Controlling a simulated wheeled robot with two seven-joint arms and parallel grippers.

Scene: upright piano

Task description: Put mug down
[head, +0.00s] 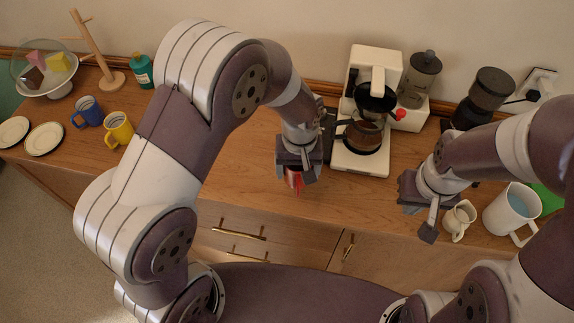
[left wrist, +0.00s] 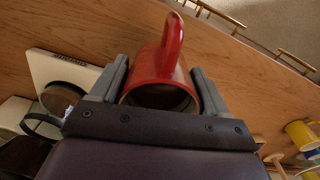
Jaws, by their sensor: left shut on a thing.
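A red mug (left wrist: 158,75) is between the two fingers of my left gripper (left wrist: 160,90) in the left wrist view, with its handle pointing away from the gripper. In the head view only a small red part of the mug (head: 294,180) shows below my left gripper (head: 299,165), which is shut on it. The mug is over the wooden counter (head: 240,175), left of the coffee maker; I cannot tell whether it touches the surface. My right gripper (head: 420,215) is at the right, close to the small cream jug; its finger gap is unclear.
A coffee maker with a glass pot (head: 362,137) stands right of the mug. A cream jug (head: 459,219) and a white pitcher (head: 511,210) stand at the right. Blue (head: 88,112) and yellow (head: 118,128) mugs are at the left. The counter's middle is clear.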

